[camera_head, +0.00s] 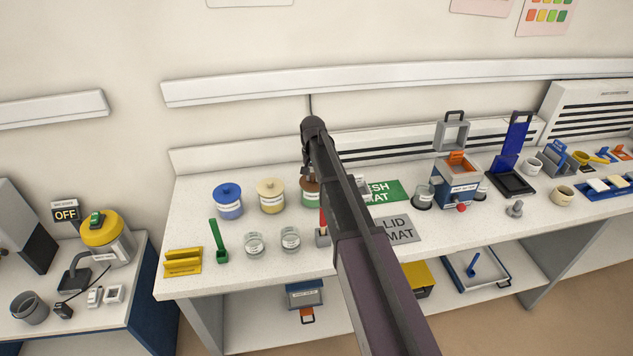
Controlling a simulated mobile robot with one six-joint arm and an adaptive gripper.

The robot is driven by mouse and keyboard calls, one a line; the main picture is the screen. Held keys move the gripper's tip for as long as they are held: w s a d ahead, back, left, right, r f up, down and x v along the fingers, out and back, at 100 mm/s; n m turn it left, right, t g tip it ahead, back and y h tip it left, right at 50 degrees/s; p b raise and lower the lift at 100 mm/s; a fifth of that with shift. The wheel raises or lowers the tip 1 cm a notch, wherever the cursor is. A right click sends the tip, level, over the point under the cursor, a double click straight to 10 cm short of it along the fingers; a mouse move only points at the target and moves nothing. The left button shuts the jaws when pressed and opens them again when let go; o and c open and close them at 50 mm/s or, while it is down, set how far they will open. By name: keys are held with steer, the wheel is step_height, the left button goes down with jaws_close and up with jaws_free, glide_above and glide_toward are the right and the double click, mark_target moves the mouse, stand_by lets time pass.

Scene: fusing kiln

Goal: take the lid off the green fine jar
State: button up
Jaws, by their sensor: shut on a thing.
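The green jar (306,199) stands on the white bench, at the right of the row of jars. Its top looks reddish brown, and my arm hides its right part. My gripper (308,172) points down at the jar's top and is shut on the lid there. The fingertips are small and dark, and the arm partly covers them. I cannot tell whether the lid is still seated or slightly raised. The grey lid mat (401,230) lies bare to the right, past my arm.
A cream jar (271,197) and a blue jar (228,202) stand left of the green jar. Two clear glass jars (290,239) are in front. A red-handled tool (322,221) stands close by my arm. A green mat (388,190) lies behind the lid mat.

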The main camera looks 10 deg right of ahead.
mark_target(313, 176)
steer(key=shift+r, duration=0.15)
step_height(313, 176, up, 10)
steer(key=p, duration=1)
steer(key=shift+f, duration=0.2)
stand_by(0.5)
steer(key=shift+f, duration=0.1)
step_height(313, 176, down, 3)
steer(key=b, duration=0.3)
stand_by(0.5)
